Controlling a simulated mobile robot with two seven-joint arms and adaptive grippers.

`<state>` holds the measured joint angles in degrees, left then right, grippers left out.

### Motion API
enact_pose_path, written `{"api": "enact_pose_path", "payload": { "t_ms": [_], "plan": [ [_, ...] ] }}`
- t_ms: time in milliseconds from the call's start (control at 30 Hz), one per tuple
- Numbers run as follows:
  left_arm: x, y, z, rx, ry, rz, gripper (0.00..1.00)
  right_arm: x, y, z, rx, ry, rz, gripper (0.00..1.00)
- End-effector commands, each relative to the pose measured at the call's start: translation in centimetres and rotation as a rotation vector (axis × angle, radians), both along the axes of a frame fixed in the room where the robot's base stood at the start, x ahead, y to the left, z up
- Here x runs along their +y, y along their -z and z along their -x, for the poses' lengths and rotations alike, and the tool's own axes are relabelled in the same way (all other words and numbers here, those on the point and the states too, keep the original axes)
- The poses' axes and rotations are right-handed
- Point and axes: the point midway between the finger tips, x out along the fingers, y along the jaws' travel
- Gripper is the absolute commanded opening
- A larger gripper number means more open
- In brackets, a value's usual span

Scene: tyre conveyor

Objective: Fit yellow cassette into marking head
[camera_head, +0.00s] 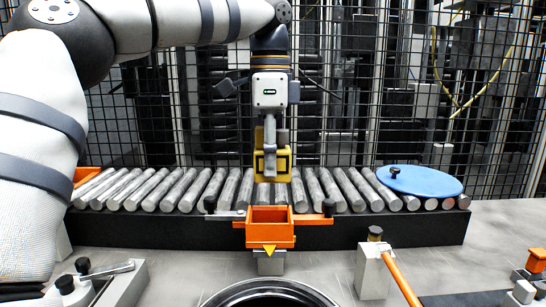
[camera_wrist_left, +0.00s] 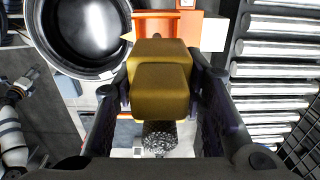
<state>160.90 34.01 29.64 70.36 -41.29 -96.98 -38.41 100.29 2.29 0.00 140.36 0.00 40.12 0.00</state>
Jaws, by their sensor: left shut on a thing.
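The yellow cassette (camera_head: 272,164) hangs in my left gripper (camera_head: 270,150), above the conveyor in the head view. The gripper is shut on it. The left wrist view shows the cassette (camera_wrist_left: 160,82) between the two dark fingers of the gripper (camera_wrist_left: 162,100). The orange marking head (camera_head: 270,228) is an open-topped box with a yellow pointer at its front, below the cassette in the head view. In the left wrist view the marking head (camera_wrist_left: 150,24) is partly hidden behind the cassette. The cassette appears apart from it. My right gripper is not in view.
A roller conveyor (camera_head: 150,190) runs behind the marking head, with a blue disc (camera_head: 419,181) on its right end. A dark round rim (camera_head: 268,290) lies in front. A grey block with an orange handle (camera_head: 372,268) stands to the right. A wire fence closes the back.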

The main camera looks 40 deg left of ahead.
Motion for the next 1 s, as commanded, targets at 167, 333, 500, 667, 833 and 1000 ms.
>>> {"api": "enact_pose_path", "payload": {
  "t_ms": [167, 333, 500, 667, 833, 1000],
  "plan": [
    [0.0, -0.1, 0.0, -0.001, 0.0, 0.0, 0.01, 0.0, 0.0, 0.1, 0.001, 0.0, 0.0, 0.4],
    [0.1, 0.2, 0.1, 0.002, -0.002, 0.003, 0.01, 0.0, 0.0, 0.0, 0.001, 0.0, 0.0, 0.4],
    [0.1, 2.1, 0.1, 0.002, 0.0, 0.003, 0.01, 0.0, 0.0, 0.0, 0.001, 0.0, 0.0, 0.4],
    [0.1, 4.0, 0.1, 0.002, -0.001, 0.003, 0.01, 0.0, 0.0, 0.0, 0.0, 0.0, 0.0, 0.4],
    [0.1, 5.3, 0.1, 0.002, -0.001, 0.003, 0.01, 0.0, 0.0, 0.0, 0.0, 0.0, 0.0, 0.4],
    [0.1, 5.8, 0.1, 0.0, -0.001, 0.003, 0.01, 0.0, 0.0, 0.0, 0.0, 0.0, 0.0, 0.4]
  ]
}}
